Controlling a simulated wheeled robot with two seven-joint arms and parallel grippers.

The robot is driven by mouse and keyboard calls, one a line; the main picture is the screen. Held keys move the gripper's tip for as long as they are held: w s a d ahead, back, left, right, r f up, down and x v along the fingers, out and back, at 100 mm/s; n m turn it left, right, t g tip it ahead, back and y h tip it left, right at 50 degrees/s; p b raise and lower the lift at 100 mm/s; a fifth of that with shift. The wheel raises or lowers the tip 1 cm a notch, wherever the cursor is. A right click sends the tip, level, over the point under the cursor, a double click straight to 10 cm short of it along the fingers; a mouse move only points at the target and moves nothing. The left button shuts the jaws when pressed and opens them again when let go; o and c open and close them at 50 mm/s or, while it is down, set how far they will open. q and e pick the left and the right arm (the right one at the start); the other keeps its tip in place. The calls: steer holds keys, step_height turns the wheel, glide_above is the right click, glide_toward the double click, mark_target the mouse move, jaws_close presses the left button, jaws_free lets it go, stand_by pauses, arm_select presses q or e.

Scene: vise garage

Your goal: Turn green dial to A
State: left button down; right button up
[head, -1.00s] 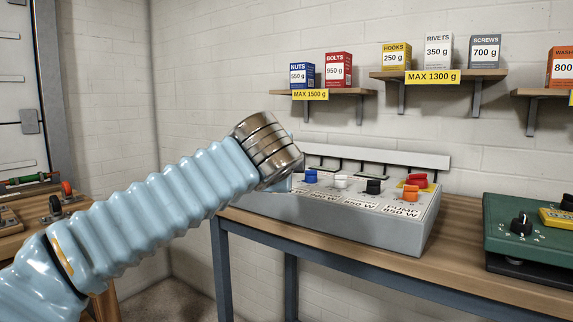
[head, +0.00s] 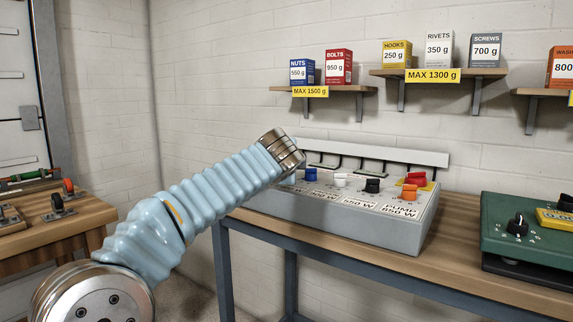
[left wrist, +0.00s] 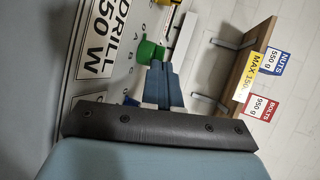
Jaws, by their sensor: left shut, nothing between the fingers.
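The green dial (left wrist: 150,52) shows in the left wrist view on the pale top of the control box, beside small letters and a large "DRILL" label (left wrist: 97,38). My left gripper (left wrist: 160,67) has its blue-grey fingers together with nothing between them. Their tips are right at the dial's edge and overlap it in the picture; I cannot tell whether they touch. Which letter the dial points to is too small to read. In the head view, my left arm hides the green dial and the left end of the control box (head: 330,216). My right gripper is not in view.
The box also carries blue (head: 311,174), white (head: 341,181), black (head: 372,185), orange (head: 410,192) and red (head: 416,178) controls. It stands on a wooden bench (head: 455,235). A green device (head: 528,250) sits to the right. Shelves with boxes hang above.

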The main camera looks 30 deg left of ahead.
arm_select(q)
steer(key=shift+w, duration=0.15)
steer(key=shift+w+n+g+y, duration=0.15)
steer(key=shift+n+g+y, duration=0.15)
